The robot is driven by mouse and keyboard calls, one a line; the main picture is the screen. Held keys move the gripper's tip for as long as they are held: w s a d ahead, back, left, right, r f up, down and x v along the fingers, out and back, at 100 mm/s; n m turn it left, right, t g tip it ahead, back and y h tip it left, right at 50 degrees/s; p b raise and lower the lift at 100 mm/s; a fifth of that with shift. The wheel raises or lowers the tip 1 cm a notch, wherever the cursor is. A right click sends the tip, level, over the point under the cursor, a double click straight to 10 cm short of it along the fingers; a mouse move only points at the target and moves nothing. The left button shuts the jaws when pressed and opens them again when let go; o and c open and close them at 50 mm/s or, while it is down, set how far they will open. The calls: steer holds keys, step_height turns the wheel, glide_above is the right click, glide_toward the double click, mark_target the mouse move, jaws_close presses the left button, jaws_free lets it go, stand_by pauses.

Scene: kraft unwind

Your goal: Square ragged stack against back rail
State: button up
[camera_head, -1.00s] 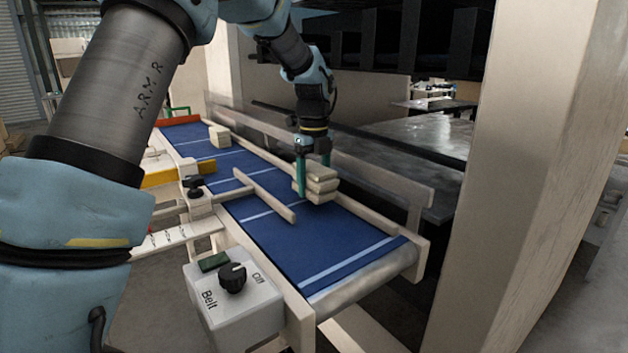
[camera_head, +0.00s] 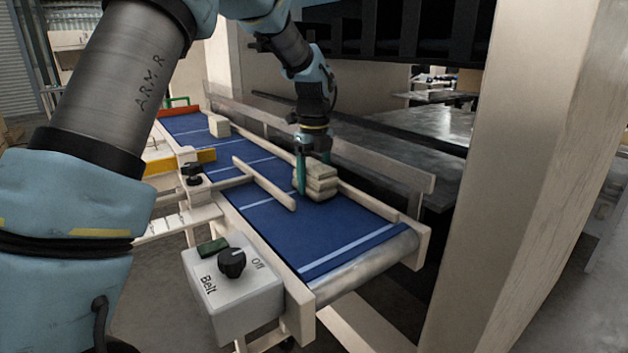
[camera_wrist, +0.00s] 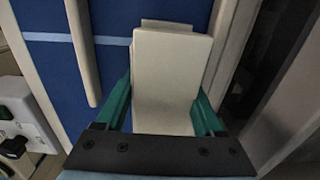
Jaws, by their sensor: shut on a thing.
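A stack of several cream blocks (camera_head: 320,182) stands on the blue belt (camera_head: 270,222), close to the back rail (camera_head: 370,200). Its layers look slightly uneven in the head view. My gripper (camera_head: 313,172) points down over the stack and is shut on it, with one green finger on each side. The wrist view shows the top block (camera_wrist: 170,75) between the green fingers, with the edge of another block showing just beyond it. Whether the stack touches the rail is not clear.
A second small cream stack (camera_head: 219,127) sits farther up the belt. A wooden guide bar (camera_head: 264,183) reaches over the belt to the left of my gripper. The grey Belt control box (camera_head: 233,280) is at the near side. The near belt end is clear.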

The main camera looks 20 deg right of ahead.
steer(key=shift+f, duration=0.1)
stand_by(0.3)
steer(key=o, duration=1.4)
